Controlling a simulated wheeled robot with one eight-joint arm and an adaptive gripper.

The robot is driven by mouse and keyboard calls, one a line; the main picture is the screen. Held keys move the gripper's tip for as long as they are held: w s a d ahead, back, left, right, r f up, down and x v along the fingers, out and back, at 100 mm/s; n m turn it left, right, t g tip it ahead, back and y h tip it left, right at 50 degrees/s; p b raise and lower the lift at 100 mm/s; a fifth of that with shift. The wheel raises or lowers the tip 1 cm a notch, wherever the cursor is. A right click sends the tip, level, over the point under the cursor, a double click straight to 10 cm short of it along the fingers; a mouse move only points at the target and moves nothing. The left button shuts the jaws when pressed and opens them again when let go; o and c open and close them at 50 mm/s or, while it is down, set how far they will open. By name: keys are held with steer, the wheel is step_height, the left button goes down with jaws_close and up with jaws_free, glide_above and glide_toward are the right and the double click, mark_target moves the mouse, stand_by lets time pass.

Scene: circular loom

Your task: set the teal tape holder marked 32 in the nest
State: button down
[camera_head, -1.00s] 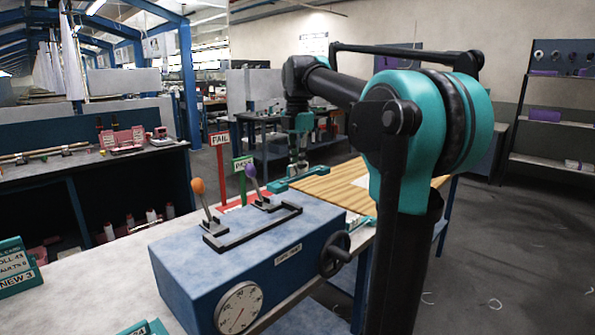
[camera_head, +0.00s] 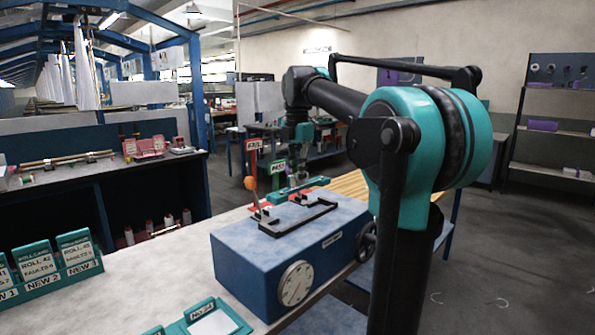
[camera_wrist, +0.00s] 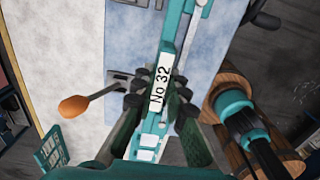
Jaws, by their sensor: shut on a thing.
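The teal tape holder (camera_wrist: 160,122) is a long narrow bar with a white label reading No 32. It also shows in the head view (camera_head: 312,184), held above the blue box (camera_head: 245,270). My gripper (camera_head: 297,176) points down and is shut on the holder; in the wrist view its dark fingers (camera_wrist: 158,88) press on both sides of the label. I cannot make out which part is the nest.
The blue box carries a black frame (camera_head: 298,216), a dial (camera_head: 296,283) and a handwheel (camera_head: 367,242). An orange-knobbed lever (camera_head: 251,185) rises near the holder. Red FAIL (camera_head: 254,146) and green signs stand behind. Card racks (camera_head: 45,275) stand left; the bench between is clear.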

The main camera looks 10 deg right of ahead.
mark_target(298, 192)
steer(key=shift+f, duration=2.4)
steer(key=shift+f, duration=0.45)
steer(key=shift+f, duration=0.35)
steer(key=shift+f, duration=0.75)
steer(key=c, duration=1.5)
jaws_free()
steer(key=shift+o, duration=0.2)
step_height(298, 192, up, 12)
steer(key=shift+f, duration=0.1)
steer(key=shift+w, duration=0.1)
